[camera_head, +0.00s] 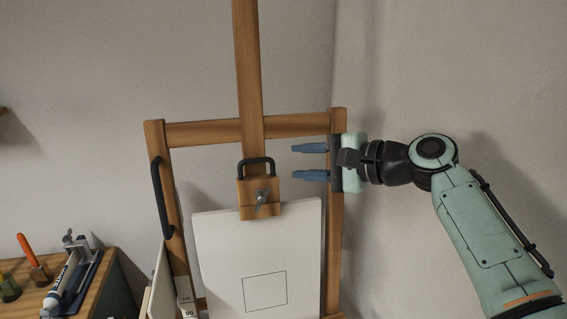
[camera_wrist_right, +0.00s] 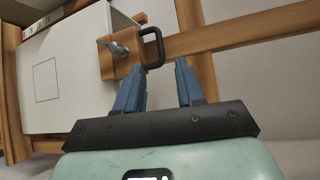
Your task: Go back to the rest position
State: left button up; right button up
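My right gripper (camera_head: 311,161) is open and empty, with its two blue fingers pointing left in the head view. It is in front of the right post of the wooden easel (camera_head: 203,133), to the right of the easel's clamp block (camera_head: 259,197) with its black handle (camera_head: 257,160). In the right wrist view the open fingers (camera_wrist_right: 157,82) point toward the clamp block (camera_wrist_right: 118,58), with a gap between. My left gripper is not in view.
A white canvas (camera_head: 222,247) with a drawn square sits on the easel under the clamp block. A black handle (camera_head: 160,197) is on the easel's left post. A wooden table (camera_head: 98,284) at lower left holds a white-and-blue tube (camera_head: 60,287) and an orange-handled tool (camera_head: 26,250). A wall is behind.

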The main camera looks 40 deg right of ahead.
jog(key=shift+v, duration=0.85)
